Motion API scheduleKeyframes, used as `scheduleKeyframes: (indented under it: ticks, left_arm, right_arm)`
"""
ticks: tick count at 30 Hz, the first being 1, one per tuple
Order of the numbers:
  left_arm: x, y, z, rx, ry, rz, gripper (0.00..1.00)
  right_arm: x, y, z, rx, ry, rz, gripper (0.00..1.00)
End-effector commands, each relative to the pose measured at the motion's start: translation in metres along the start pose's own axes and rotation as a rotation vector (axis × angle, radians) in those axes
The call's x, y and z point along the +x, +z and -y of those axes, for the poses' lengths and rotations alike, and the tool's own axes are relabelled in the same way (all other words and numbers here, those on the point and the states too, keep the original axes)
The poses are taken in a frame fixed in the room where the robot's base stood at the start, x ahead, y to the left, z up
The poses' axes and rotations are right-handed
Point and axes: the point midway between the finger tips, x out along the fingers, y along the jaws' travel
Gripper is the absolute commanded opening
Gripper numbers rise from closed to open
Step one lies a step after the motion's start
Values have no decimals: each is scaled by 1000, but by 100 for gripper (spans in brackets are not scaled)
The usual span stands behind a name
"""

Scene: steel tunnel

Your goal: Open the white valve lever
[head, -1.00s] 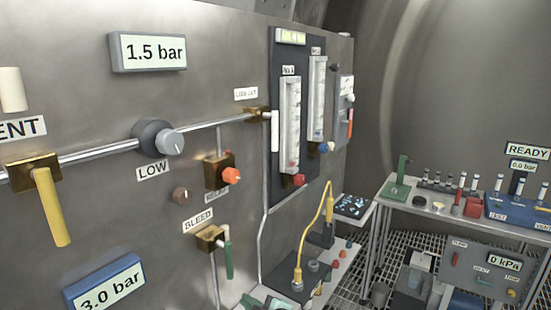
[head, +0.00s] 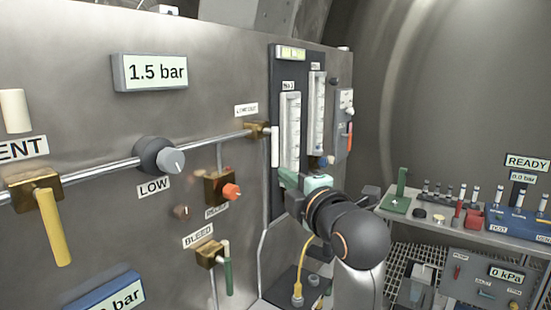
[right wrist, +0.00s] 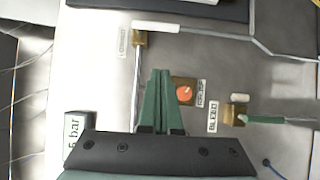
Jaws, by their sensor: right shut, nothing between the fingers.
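The white valve lever (head: 275,146) hangs straight down from a brass valve body (head: 257,130) on the steel panel, at right angles to the horizontal pipe. In the right wrist view the lever (right wrist: 155,27) shows near the top, reaching right from its brass body (right wrist: 140,39). My right gripper (head: 288,178) is below and slightly right of the lever, in front of the dark flowmeter plate. Its green fingers (right wrist: 158,72) are shut together and empty, apart from the lever. My left gripper is not in view.
An orange knob (head: 231,191) and the bleed valve's green lever (head: 228,275) are on the panel to the lower left. Flowmeter tubes (head: 290,135) stand right of the lever. A yellow lever (head: 54,226) hangs at far left. A bench (head: 450,220) with small items stands right.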

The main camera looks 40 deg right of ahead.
Motion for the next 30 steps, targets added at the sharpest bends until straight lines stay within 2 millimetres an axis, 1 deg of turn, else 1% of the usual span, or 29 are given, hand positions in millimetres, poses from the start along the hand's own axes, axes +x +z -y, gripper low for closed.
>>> scheduleKeyframes:
  ticks: [7, 11, 14, 21, 26, 30]
  left_arm:
    - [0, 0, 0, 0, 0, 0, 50]
    - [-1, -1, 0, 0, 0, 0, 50]
    - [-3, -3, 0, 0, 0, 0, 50]
    - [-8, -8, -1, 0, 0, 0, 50]
    - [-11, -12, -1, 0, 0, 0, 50]
    - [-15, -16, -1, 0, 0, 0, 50]
  right_arm:
    - [3, 0, 1, 2, -2, 0, 0]
    - [14, 0, 0, 4, -3, -1, 0]
    - [31, -1, 1, 5, -5, -1, 0]
    - [75, -1, 0, 5, -5, -1, 0]
    - [102, -1, 0, 5, -4, -2, 0]
    - [117, 16, 0, 5, -3, 1, 0]
